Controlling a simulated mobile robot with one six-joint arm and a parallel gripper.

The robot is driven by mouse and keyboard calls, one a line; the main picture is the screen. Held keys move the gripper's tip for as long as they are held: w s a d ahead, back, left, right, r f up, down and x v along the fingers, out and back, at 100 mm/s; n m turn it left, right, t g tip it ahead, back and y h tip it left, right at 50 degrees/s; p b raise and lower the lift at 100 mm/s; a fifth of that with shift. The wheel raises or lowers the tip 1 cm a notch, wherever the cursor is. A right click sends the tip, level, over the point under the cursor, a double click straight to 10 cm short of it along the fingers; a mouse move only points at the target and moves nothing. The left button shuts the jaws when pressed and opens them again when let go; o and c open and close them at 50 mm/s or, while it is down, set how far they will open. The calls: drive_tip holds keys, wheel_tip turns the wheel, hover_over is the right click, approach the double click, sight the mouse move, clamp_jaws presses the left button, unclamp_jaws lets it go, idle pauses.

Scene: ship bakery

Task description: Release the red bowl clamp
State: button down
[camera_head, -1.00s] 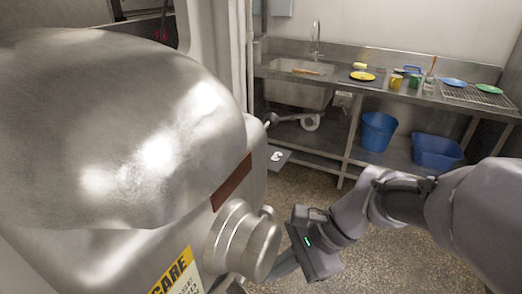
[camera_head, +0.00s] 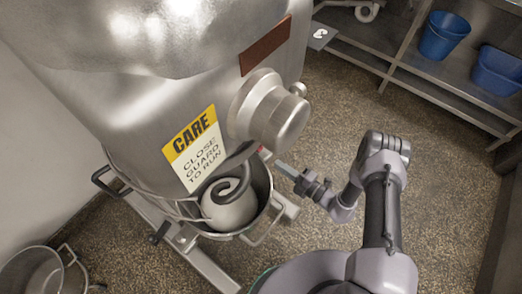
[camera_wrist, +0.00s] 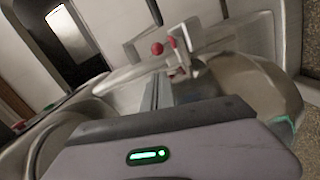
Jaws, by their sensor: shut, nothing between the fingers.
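A steel mixing bowl (camera_head: 255,190) sits under the large mixer (camera_head: 190,80), with a spiral hook (camera_head: 238,180) and pale dough (camera_head: 230,208) in it. A small red part (camera_head: 264,152), likely the red bowl clamp, shows at the bowl's right side just beyond my gripper (camera_head: 279,166). In the wrist view, a round red knob (camera_wrist: 157,48) and a second red piece (camera_wrist: 172,43) show by a metal bracket, ahead of my fingers (camera_wrist: 158,82). My gripper is shut and empty. It appears apart from the red knob; I cannot tell the exact gap.
A yellow and white CARE label (camera_head: 195,147) is on the mixer. An empty metal bowl (camera_head: 30,272) stands on the floor at lower left. Blue tubs (camera_head: 442,36) sit on a low shelf at upper right.

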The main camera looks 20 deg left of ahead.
sight(261, 151)
drive_tip(key=shift+a, duration=0.1)
drive_tip(key=b+x, duration=0.3)
drive_tip(key=x, duration=0.5)
drive_tip(key=shift+w+a, duration=0.1)
drive_tip(key=shift+a, duration=0.2)
drive_tip(key=shift+w+a+b, duration=0.3)
drive_tip(key=shift+a, duration=0.3)
drive_tip(key=shift+w+d+r+n+g+y, duration=0.15)
drive_tip(key=shift+d+n+g+y, duration=0.15)
drive_tip(key=shift+n+g, duration=0.3)
drive_tip(key=shift+w+n+g, duration=0.15)
drive_tip(key=shift+n+g, duration=0.25)
drive_tip(key=shift+g, duration=0.3)
